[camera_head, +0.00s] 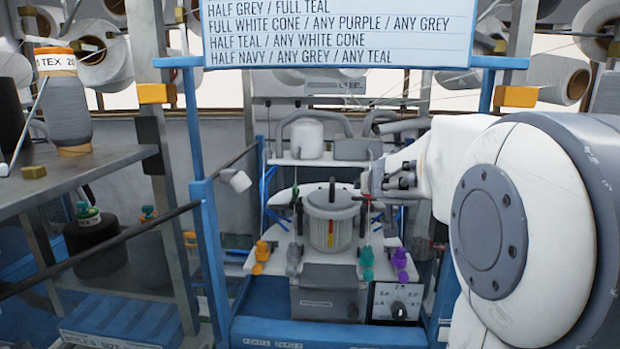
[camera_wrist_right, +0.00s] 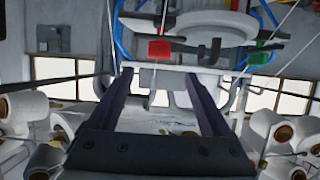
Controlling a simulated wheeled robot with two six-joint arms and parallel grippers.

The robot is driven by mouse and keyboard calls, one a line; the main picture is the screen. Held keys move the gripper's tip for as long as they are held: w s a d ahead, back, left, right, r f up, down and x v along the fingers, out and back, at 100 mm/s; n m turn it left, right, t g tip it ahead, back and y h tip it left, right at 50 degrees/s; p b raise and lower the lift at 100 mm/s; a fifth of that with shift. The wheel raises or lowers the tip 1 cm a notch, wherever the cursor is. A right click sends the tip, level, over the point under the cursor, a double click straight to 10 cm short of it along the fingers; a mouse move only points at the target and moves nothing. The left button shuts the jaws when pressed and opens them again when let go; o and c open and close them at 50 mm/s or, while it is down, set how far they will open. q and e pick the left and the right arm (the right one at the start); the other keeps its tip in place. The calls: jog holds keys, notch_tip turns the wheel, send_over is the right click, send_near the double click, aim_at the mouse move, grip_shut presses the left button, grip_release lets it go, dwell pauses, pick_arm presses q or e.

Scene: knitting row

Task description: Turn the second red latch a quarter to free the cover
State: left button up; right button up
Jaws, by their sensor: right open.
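A round pale drum with a lid and a dark top handle (camera_head: 331,229) stands in the middle of the white machine plate in the head view; it looks like the cover. A small red latch (camera_head: 365,198) with a dark arm sits at the drum's right side. A red block (camera_wrist_right: 159,48) with dark bars shows in the right wrist view, beyond the fingertips and apart from them. My right gripper (camera_head: 373,182) is close above and right of the latch. In the wrist view my right gripper (camera_wrist_right: 158,76) has its dark fingers spread with nothing between them. My left gripper is out of view.
Orange feeders (camera_head: 261,257), teal feeders (camera_head: 367,263) and purple feeders (camera_head: 400,262) stand around the drum. A dial box (camera_head: 396,303) is at front right. Blue posts (camera_head: 207,240) and a sign (camera_head: 338,32) frame the machine. A side shelf (camera_head: 70,178) holds yarn cones.

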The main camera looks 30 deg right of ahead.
aim_at(369, 196)
jog(key=b+x, duration=0.2)
jog(key=x, duration=0.7)
jog(key=shift+w+d, duration=0.1)
jog(key=shift+w, duration=0.05)
jog(key=shift+w+d+f, duration=0.2)
jog(key=shift+w+d, duration=0.1)
jog(key=shift+w, duration=0.15)
grip_shut()
